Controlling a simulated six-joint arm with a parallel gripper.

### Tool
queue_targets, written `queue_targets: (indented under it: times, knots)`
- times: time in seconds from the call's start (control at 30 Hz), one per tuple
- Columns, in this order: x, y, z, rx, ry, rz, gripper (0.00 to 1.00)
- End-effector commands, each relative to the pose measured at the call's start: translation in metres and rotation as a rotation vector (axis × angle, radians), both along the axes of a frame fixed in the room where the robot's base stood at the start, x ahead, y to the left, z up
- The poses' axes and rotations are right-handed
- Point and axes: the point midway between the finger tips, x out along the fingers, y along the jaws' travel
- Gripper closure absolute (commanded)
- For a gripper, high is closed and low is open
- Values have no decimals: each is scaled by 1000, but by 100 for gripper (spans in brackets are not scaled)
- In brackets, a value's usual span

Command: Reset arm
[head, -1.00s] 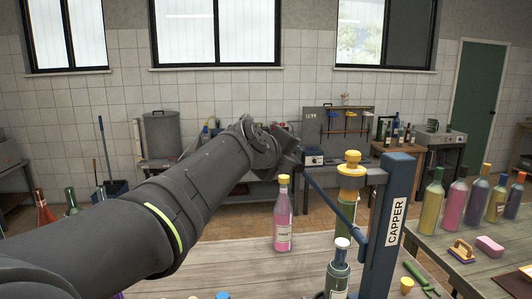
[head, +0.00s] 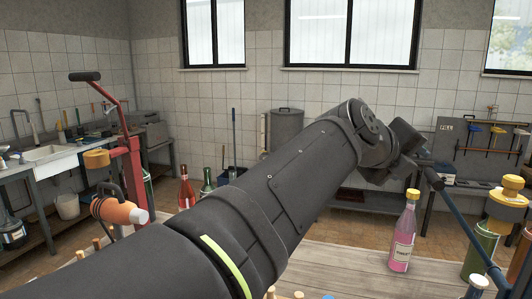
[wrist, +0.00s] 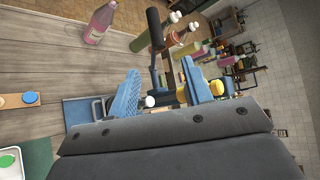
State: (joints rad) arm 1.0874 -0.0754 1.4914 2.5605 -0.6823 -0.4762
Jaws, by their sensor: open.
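My arm reaches from the lower left across the head view, and its dark wrist end (head: 400,150) hangs above and behind the pink bottle. In the wrist view my gripper (wrist: 163,82) shows two blue fingers spread apart, with nothing held between them. The pink bottle with a yellow cap (head: 403,235) stands upright on the wooden table, apart from the gripper; it also shows in the wrist view (wrist: 100,22). The fingertips are hidden in the head view.
The blue capper lever (head: 465,225) and a yellow-topped part (head: 507,200) stand close at the right. A red stand with a lever (head: 130,165) and an orange-and-white tool (head: 118,210) are at the left. Small corks and caps lie along the table's front.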

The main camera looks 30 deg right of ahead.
Motion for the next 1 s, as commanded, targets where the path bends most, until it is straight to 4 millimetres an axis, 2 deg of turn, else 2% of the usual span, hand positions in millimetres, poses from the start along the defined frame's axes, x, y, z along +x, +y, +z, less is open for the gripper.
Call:
queue_targets:
  times: [0.3, 0.47, 1.0]
  knots:
    - [0, -2, -1, 0, 0, -1, 54]
    - [1, -14, -7, 2, 1, -2, 54]
    - [10, -98, -46, 6, 1, 0, 54]
